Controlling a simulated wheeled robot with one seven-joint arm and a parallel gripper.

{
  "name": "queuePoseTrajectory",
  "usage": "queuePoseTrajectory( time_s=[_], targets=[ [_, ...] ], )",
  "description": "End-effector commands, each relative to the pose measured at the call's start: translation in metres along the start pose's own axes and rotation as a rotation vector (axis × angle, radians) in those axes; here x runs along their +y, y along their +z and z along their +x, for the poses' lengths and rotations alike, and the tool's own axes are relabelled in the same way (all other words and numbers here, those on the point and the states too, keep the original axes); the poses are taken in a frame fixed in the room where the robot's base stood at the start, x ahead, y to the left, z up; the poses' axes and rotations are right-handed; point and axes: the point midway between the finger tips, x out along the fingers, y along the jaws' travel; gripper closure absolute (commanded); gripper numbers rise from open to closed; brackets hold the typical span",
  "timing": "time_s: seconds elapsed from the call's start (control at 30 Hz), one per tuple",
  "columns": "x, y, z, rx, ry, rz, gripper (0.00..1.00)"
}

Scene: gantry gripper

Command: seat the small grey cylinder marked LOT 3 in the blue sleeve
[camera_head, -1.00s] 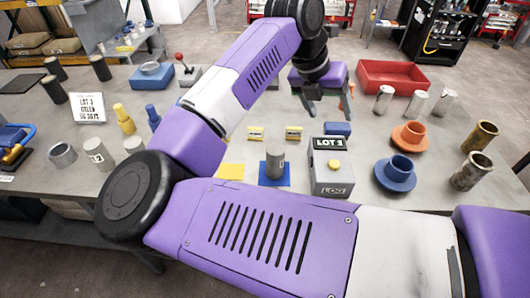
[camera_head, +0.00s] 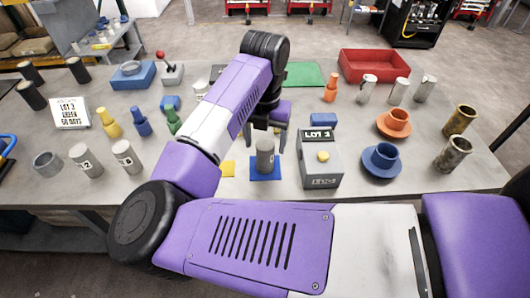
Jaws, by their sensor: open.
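A small grey cylinder (camera_head: 265,156) stands upright on a blue square pad (camera_head: 265,176) near the front middle of the bench. No marking on it is readable. My gripper (camera_head: 267,136) is open above and just behind the cylinder's top, its fingers pointing down and spread apart; I cannot tell whether they touch it. The blue sleeve (camera_head: 382,165) stands to the right, a flanged ring with an open top. A grey box (camera_head: 320,165) with a LOT 3 display and a yellow button stands between the cylinder and the sleeve.
An orange sleeve (camera_head: 394,126) stands behind the blue one, with brownish metal cylinders (camera_head: 453,154) to the right. Two grey cylinders (camera_head: 127,160) and a grey ring (camera_head: 47,164) stand at left. A printed card (camera_head: 70,113) and a red tray (camera_head: 374,65) are farther back.

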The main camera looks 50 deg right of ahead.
Motion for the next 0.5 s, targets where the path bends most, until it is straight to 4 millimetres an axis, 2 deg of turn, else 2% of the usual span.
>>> queuePoseTrajectory(
  time_s=[0.13, 0.37, 0.4, 0.5],
  targets=[
    [-0.001, 0.000, 0.013, 0.000, -0.002, 0.000, 0.29],
    [0.000, 0.000, 0.016, 0.000, 0.000, 0.001, 0.29],
    [0.000, 0.000, 0.016, 0.000, 0.000, 0.001, 0.31],
    [0.000, 0.000, 0.016, 0.000, 0.000, 0.001, 0.51]
  ],
)
